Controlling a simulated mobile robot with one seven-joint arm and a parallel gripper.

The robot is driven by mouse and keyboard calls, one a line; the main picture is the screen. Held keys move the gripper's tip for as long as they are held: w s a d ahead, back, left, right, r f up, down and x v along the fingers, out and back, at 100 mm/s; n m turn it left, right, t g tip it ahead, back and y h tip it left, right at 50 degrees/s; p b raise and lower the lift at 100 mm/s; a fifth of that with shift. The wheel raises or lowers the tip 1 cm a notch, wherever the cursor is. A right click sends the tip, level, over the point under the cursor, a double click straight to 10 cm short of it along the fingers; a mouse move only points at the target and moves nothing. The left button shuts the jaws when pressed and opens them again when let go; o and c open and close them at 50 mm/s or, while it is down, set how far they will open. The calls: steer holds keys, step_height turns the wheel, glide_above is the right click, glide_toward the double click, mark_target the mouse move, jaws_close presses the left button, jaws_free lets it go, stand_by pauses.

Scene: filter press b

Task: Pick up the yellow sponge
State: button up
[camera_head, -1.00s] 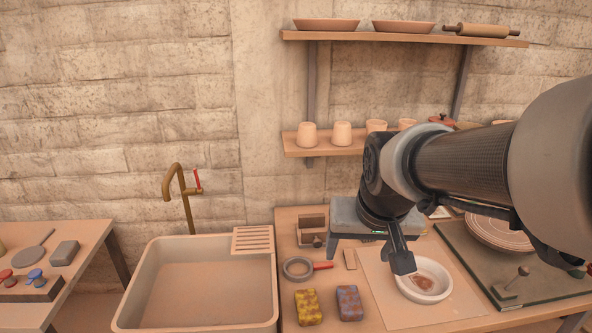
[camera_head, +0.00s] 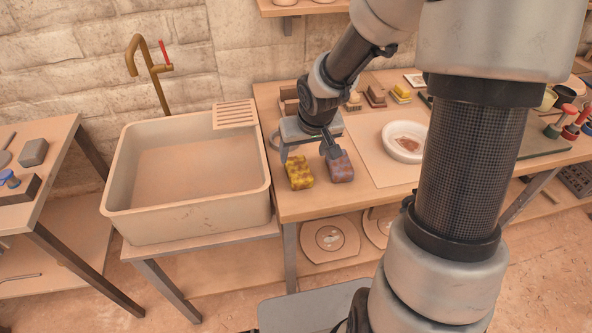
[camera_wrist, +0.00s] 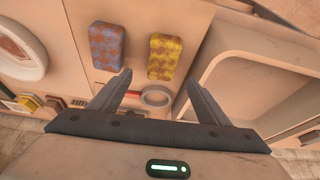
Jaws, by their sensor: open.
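The yellow sponge (camera_head: 298,172), speckled with brown, lies on the wooden table near its left front corner, beside the sink. It also shows in the wrist view (camera_wrist: 165,57), upper middle. My gripper (camera_head: 306,152) is open and empty, above the table just behind the sponges. In the wrist view its two fingers (camera_wrist: 158,85) stand apart, with the yellow sponge beyond the fingertips and not between them. A blue-and-brown sponge (camera_head: 340,167) lies just right of the yellow one, with a small gap. It shows in the wrist view too (camera_wrist: 106,46).
The sink basin (camera_head: 185,180) stands close on the left, its rim beside the table edge. A white bowl (camera_head: 405,141) sits on a board to the right. A grey ring with a red handle (camera_wrist: 154,96) lies behind the sponges. Several blocks and brushes stand farther back.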

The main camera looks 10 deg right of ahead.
mark_target(298, 165)
steer(key=b+x, duration=0.1)
steer(key=x, duration=0.3)
steer(key=shift+w+f, duration=0.15)
steer(key=shift+f, duration=0.2)
steer(key=x, duration=0.1)
steer(key=b+x, duration=0.1)
steer(key=x, duration=0.3)
steer(key=shift+w+a, duration=0.1)
steer(key=shift+a, duration=0.15)
steer(key=c, duration=1.1)
step_height(298, 165, up, 10)
steer(key=shift+f+p, duration=0.1)
steer(key=shift+p, duration=1.1)
steer(key=shift+c, duration=0.2)
